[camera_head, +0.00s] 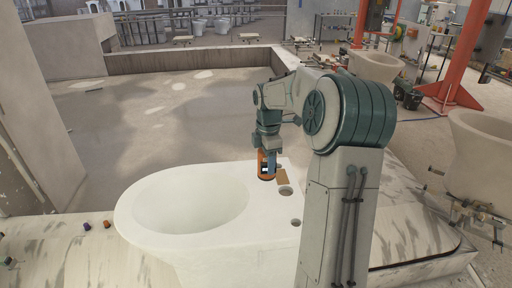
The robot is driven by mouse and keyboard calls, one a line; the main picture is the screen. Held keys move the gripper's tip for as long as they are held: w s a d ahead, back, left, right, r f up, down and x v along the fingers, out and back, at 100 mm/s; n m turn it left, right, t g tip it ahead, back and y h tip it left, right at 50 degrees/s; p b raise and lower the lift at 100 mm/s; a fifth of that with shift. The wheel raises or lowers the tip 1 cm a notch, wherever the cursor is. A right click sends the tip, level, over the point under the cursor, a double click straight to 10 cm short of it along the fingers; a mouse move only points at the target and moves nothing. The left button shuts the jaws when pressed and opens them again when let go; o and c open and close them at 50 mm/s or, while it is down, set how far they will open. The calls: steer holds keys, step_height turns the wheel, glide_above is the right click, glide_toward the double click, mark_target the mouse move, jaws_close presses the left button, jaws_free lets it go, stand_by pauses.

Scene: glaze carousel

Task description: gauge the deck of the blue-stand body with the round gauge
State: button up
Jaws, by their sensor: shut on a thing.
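A white toilet-shaped body (150,225) stands in front of me, with a wide oval bowl opening at its left and a flat deck (262,222) at its right. Round holes show in the deck. My gripper (267,176) points down over the back part of the deck, its orange fingers close above the surface. It is shut on a small tan piece (282,177), apparently the round gauge, beside a deck hole. I cannot tell whether the piece touches the deck. No blue stand shows; the body's underside is out of sight. My arm covers the deck's right part.
The body stands on a pale, stained surface (75,265) with small coloured pieces (87,226) at its left. Other pale bodies stand at the right (484,145) and back right (376,67). An orange post (466,50) rises behind. Grey floor lies beyond.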

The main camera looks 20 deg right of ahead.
mark_target(266, 176)
steer(key=shift+w+f, duration=0.15)
steer(key=shift+w, duration=0.15)
steer(key=shift+s+a+f+b, duration=0.1)
steer(key=shift+s+f+b, duration=0.05)
steer(key=shift+f+b, duration=0.45)
step_height(266, 176, down, 5)
steer(key=b, duration=0.5)
steer(key=shift+f, duration=0.1)
steer(key=shift+f, duration=0.6)
stand_by(0.3)
stand_by(0.7)
steer(key=o, duration=1)
steer(key=shift+r, duration=0.1)
step_height(266, 176, up, 14)
steer(key=shift+f+b, duration=0.15)
steer(key=shift+b, duration=0.3)
